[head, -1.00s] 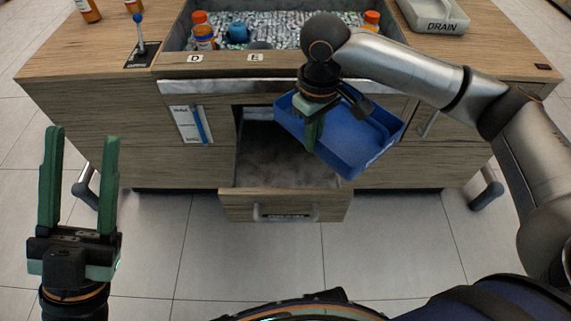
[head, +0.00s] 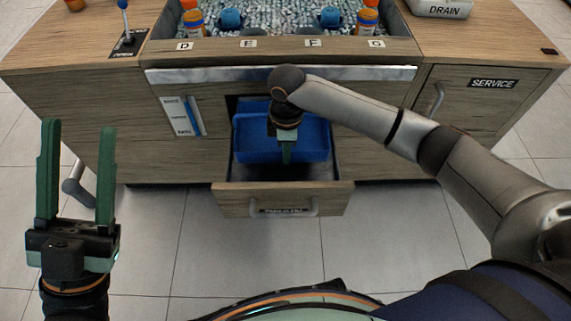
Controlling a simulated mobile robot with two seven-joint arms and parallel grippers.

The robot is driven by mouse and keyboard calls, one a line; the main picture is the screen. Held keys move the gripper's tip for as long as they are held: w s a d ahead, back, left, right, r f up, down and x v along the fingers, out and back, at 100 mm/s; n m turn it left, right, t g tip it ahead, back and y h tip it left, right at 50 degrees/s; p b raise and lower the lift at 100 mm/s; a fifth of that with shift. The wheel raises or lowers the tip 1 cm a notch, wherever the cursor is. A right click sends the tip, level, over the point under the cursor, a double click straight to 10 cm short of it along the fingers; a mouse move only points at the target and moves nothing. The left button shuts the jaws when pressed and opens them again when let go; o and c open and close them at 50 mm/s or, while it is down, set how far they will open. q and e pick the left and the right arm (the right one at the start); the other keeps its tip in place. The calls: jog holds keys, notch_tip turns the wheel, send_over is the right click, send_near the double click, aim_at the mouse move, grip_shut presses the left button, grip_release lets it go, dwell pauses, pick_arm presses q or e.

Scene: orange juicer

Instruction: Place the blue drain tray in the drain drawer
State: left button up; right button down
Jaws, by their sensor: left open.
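The blue drain tray (head: 250,140) sits level at the back of the open drain drawer (head: 325,172), partly inside the cabinet opening. I cannot tell whether it rests on the drawer floor. My right gripper (head: 287,155) points down over the middle of the tray, its fingers partly inside it. I see the fingers nearly edge-on, so their opening is hidden, and I cannot tell if they grip the tray.
The wooden cabinet top holds a basin of shiny bits (head: 275,18) with orange-capped bottles (head: 367,20) and blue items. A grey DRAIN container (head: 440,8) stands at the right. A SERVICE door (head: 470,100) is shut. The floor in front of the drawer is clear.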

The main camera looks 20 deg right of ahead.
notch_tip(320, 180, down, 7)
jog(key=b, duration=0.2)
jog(key=shift+b, duration=0.35)
pick_arm(q)
notch_tip(320, 180, down, 3)
jog(key=shift+d+f+n, duration=0.1)
jog(key=shift+f+n, duration=0.05)
jog(key=shift+n, duration=0.25)
pick_arm(e)
jog(key=c, duration=1.5)
grip_release()
jog(key=shift+f, duration=0.1)
jog(key=o, duration=0.5)
jog(key=shift+c, duration=0.2)
